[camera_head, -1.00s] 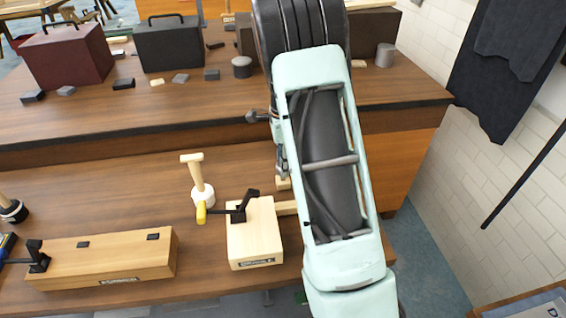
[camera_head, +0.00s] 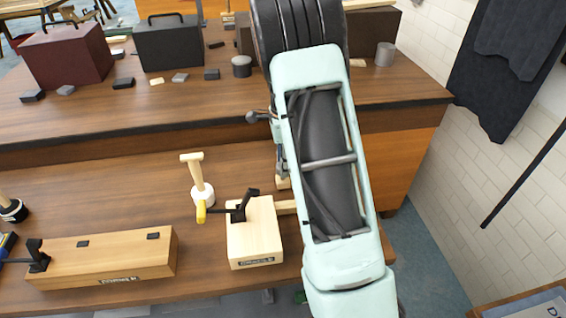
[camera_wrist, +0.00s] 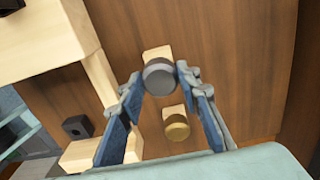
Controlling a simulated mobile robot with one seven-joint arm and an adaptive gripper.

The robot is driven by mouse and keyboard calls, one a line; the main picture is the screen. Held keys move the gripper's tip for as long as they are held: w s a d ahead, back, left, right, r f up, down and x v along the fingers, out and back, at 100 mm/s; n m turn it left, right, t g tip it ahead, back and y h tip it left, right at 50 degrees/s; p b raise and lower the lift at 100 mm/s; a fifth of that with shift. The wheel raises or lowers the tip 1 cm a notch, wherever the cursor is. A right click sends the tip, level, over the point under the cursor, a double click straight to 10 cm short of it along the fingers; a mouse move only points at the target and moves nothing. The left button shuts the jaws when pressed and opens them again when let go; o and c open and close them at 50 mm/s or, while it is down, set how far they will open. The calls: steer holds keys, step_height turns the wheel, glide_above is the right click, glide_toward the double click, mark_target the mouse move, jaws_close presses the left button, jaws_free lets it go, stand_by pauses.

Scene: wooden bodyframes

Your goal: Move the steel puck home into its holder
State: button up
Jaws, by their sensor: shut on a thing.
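The steel puck (camera_wrist: 158,79) is a dark grey cylinder between my fingertips in the wrist view. My gripper (camera_wrist: 160,75) has blue fingers and is shut on it. A small pale wooden block (camera_wrist: 156,52) shows just behind the puck; it may be the holder, and I cannot tell whether they touch. A brass-coloured puck (camera_wrist: 177,128) sits lower, by a second pale block (camera_wrist: 171,111), between my fingers but nearer the wrist in the picture. In the head view my arm hides my gripper and both pucks.
In the head view, a pale wooden block with a black clamp (camera_head: 254,240) stands left of my arm. A white-headed mallet (camera_head: 202,195) and a long wooden box (camera_head: 105,258) are farther left. A raised shelf (camera_head: 150,115) crosses behind. Bare brown wood (camera_wrist: 235,60) lies right of the puck.

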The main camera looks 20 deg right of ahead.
steer(key=shift+f+b, duration=0.8)
steer(key=shift+f, duration=0.65)
steer(key=o, duration=1.4)
step_height(320, 180, up, 12)
